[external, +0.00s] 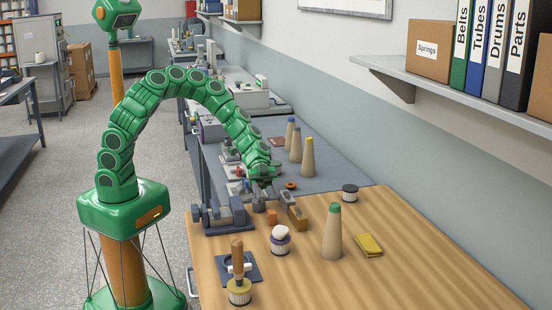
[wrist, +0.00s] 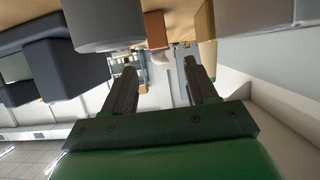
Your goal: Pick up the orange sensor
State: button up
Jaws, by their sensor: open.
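A small orange block (external: 273,217), which looks like the orange sensor, sits on the wooden table near its far-left corner, between the bench vise and a brass-brown block. In the wrist view an orange-brown block (wrist: 156,30) shows beyond the fingertips, at the top and near the middle. My gripper (external: 264,186) hangs just behind and above the small orange block in the external view. Its two fingers (wrist: 162,80) are apart in the wrist view, with nothing held between them. The gripper's tips are small and partly hidden in the external view.
The dark blue vise (external: 228,216) stands left of the orange block, and the brass-brown block (external: 298,217) close on its right. A grey rounded part (wrist: 105,22) is close to the gripper. A green-topped cone (external: 332,235) and yellow pad (external: 368,245) stand farther right.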

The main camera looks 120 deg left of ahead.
aim_at(272, 211)
jog(key=shift+w+d+f, duration=0.95)
jog(key=shift+d+f, duration=0.05)
jog(key=shift+f, duration=0.05)
jog(key=shift+w+d+f, duration=0.25)
jog(key=shift+w+d, duration=0.25)
grip_shut()
